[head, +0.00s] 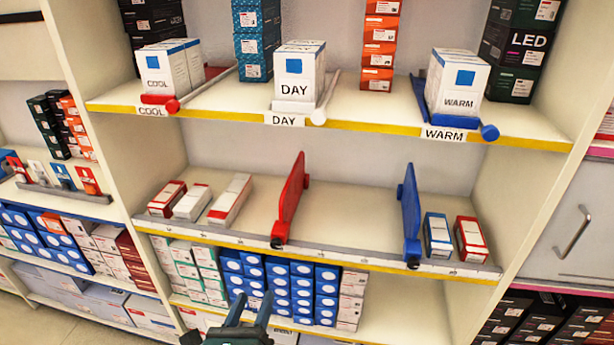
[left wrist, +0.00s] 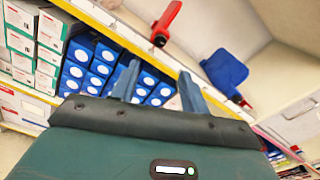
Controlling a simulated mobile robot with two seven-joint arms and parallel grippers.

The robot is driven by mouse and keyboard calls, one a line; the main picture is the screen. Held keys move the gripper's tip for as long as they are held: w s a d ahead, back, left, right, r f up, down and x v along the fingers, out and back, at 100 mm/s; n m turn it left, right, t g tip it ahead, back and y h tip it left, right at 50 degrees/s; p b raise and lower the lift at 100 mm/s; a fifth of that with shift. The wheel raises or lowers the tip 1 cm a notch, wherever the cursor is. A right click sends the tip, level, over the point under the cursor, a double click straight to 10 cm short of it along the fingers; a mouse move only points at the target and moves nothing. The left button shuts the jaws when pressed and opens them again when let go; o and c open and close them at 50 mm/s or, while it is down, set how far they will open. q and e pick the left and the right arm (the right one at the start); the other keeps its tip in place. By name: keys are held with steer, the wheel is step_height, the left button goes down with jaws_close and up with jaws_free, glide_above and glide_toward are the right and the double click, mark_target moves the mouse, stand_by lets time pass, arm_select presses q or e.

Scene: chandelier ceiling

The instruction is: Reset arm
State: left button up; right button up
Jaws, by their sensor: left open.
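My left gripper (head: 250,310) is at the bottom of the head view, in front of the lower shelf with blue boxes. Its two blue-grey fingers are apart with nothing between them. In the left wrist view the fingers (left wrist: 158,88) also stand apart and empty, pointing toward the shelves. My right gripper is not in view.
The middle shelf (head: 345,215) holds a red divider (head: 290,200), a blue divider (head: 409,214) and several small boxes. The upper shelf has COOL (head: 165,70), DAY (head: 297,75) and WARM (head: 457,82) boxes. A grey cabinet (head: 575,230) stands right.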

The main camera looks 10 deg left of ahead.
arm_select(q)
steer(key=s+d+f+n+g+h+p, duration=0.1)
steer(key=s+n, duration=0.4)
steer(key=n, duration=0.9)
steer(key=s+d+f+n+g+h+p, duration=0.1)
steer(key=s+f+n+g+p, duration=0.3)
steer(key=n, duration=1)
steer(key=shift+s+d+f+n+g+h, duration=0.15)
steer(key=shift+s+f+n+g+h, duration=0.2)
steer(key=shift+s+g, duration=0.75)
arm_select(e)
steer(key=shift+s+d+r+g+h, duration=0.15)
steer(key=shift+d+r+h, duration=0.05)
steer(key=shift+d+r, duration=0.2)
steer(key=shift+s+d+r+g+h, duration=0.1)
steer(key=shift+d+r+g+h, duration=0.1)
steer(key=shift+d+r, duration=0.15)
arm_select(q)
steer(key=shift+r, duration=0.1)
